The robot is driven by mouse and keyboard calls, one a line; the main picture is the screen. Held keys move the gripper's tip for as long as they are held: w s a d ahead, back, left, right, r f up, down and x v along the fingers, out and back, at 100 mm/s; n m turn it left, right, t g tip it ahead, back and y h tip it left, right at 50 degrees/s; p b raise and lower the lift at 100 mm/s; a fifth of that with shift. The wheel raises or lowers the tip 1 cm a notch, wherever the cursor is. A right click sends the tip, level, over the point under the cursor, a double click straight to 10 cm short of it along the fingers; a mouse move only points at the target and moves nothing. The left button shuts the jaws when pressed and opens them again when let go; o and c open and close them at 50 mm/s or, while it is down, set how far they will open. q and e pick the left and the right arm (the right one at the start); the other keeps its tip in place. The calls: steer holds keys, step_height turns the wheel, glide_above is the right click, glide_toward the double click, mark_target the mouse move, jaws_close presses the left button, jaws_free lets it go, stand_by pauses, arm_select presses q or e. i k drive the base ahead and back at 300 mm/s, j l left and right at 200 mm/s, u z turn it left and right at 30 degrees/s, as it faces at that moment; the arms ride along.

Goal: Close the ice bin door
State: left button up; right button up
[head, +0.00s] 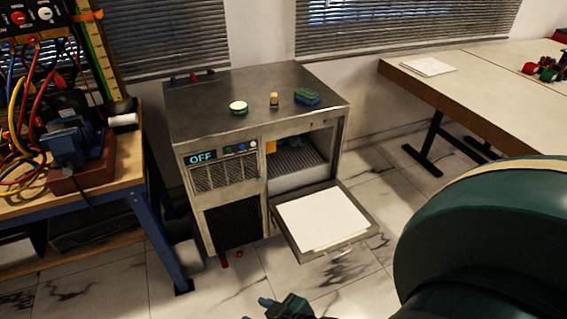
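The ice bin door (325,220) is a steel-framed panel with a white inner face. It hangs open at the front right of the steel ice machine (258,105), folded down and outward from its lower edge. A bar handle (342,252) shows at its outer end. The bin opening (297,165) above it is uncovered, with a ribbed grey interior. My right gripper (255,309) is partly in view at the bottom edge, below and left of the door and apart from it. Its blue fingertips look spread, with nothing seen between them. My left gripper is out of view.
A cluttered workbench (75,190) stands left, a long table (480,85) right. Small red objects (239,254) lie on the floor by the machine.

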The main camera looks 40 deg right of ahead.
mark_target(321, 220)
steer(key=j+z, duration=1)
steer(key=k+j+z, duration=0.1)
steer(key=j+z, duration=0.35)
steer(key=j, duration=0.3)
